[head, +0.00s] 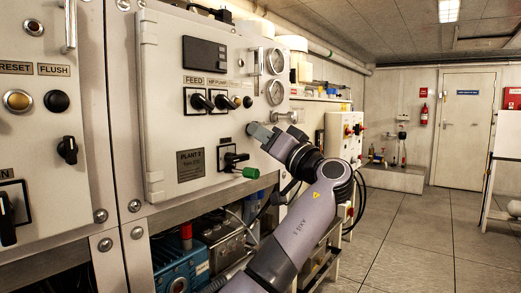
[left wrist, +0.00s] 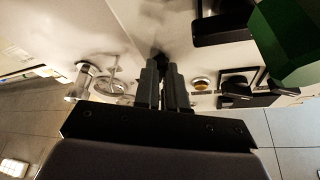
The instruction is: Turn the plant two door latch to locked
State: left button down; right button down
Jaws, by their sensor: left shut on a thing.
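The plant two door (head: 165,120) is a pale panel marked with a "PLANT 2" plate (head: 191,164). My left gripper (head: 258,131) reaches its right-hand part from the lower right. In the left wrist view its two dark fingers (left wrist: 163,88) are close together, against the panel, shut on a small black piece (left wrist: 160,57) that looks like the door latch. The fingers hide most of this piece, so I cannot tell which way it is turned. My right gripper is in neither view.
A black switch with a green handle (head: 249,172) sits just below my left gripper; the green part also looms in the left wrist view (left wrist: 290,40). Black knobs (head: 222,101) and gauges (head: 276,92) are above. Pumps (head: 180,265) stand below. Floor at right is clear.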

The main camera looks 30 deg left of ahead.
pick_arm(q)
jog(key=shift+w+n+g+y, duration=0.1)
jog(key=shift+n+g+y, duration=0.15)
jog(key=shift+n+g, duration=0.75)
jog(key=shift+w+n+g+y, duration=0.1)
jog(key=shift+n+g+y, duration=0.25)
jog(key=shift+n, duration=1.3)
jog(key=shift+w+n+g+y, duration=0.15)
jog(key=shift+n+g, duration=0.5)
jog(key=shift+n, duration=0.7)
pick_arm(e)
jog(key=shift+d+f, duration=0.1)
pick_arm(q)
jog(key=c, duration=1.2)
grip_release()
